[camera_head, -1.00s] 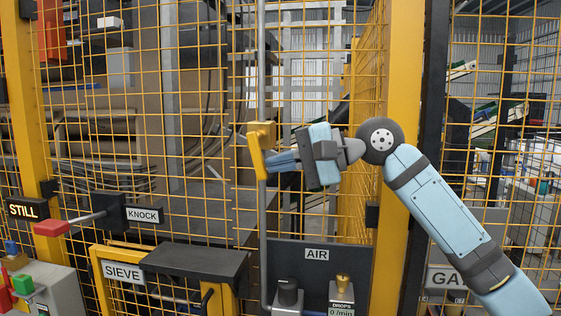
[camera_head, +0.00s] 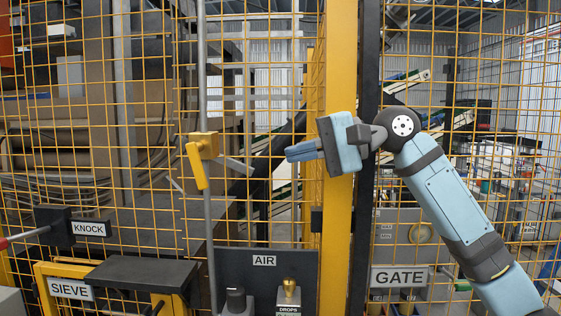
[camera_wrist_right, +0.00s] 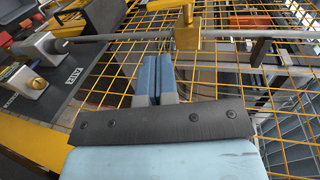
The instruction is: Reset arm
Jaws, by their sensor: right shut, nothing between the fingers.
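My right gripper (camera_head: 290,154) is shut and empty, held in front of the yellow wire fence and pointing left in the head view. Its two blue fingers lie together in the right wrist view (camera_wrist_right: 154,78). A yellow valve handle (camera_head: 197,166) on a grey vertical pipe (camera_head: 207,230) stands left of the fingertips, with a clear gap between. The handle hangs down, slightly tilted. It also shows beyond the fingertips in the right wrist view (camera_wrist_right: 187,38). My left gripper is not in view.
A yellow post (camera_head: 338,235) stands behind my right gripper. Below are the AIR panel (camera_head: 235,262) with a brass knob (camera_head: 290,287), the SIEVE bench (camera_head: 140,272) and the KNOCK lever block (camera_head: 53,226). The GATE sign (camera_head: 399,277) is at lower right.

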